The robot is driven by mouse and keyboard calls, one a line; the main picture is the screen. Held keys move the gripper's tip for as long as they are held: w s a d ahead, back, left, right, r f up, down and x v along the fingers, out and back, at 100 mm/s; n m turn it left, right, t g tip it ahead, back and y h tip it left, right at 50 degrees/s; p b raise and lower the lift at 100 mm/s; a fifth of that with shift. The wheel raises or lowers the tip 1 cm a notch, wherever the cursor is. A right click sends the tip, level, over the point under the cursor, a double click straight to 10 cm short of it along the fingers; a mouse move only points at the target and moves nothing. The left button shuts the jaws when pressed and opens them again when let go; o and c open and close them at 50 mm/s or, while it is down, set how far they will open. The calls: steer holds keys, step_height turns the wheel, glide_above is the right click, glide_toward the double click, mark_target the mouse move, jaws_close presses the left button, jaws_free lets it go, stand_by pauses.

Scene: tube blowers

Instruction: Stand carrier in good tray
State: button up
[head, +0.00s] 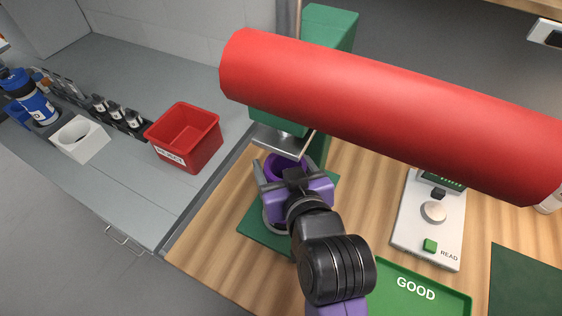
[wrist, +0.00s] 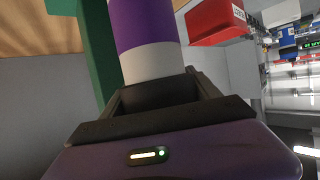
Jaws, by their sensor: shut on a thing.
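The carrier is a purple and white cylinder (wrist: 147,40) standing out between the fingers in the wrist view. Its purple part also shows in the head view (head: 283,165), partly hidden by my gripper. My gripper (head: 277,178) is shut on the carrier, above a green base plate and in front of a green upright machine. In the wrist view its fingers (wrist: 155,95) close around the white end. The good tray (head: 425,285) is green with the word GOOD, at the bottom right of the head view, apart from the carrier; my arm partly covers its left side.
A large red cylinder (head: 390,115) crosses the upper head view close to the camera. A white reader (head: 430,220) stands behind the good tray. A red reject bin (head: 185,138), a white holder (head: 80,139) and a blue bottle (head: 30,98) stand on the grey counter.

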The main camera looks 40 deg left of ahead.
step_height(320, 180, up, 3)
steer(key=p, duration=0.2)
steer(key=shift+p, duration=0.3)
steer(key=shift+f, duration=0.1)
stand_by(0.3)
steer(key=s+d+p, duration=0.3)
steer(key=s+p, duration=0.1)
steer(key=s, duration=1)
steer(key=shift+s+d, duration=0.25)
steer(key=shift+s, duration=0.05)
stand_by(0.6)
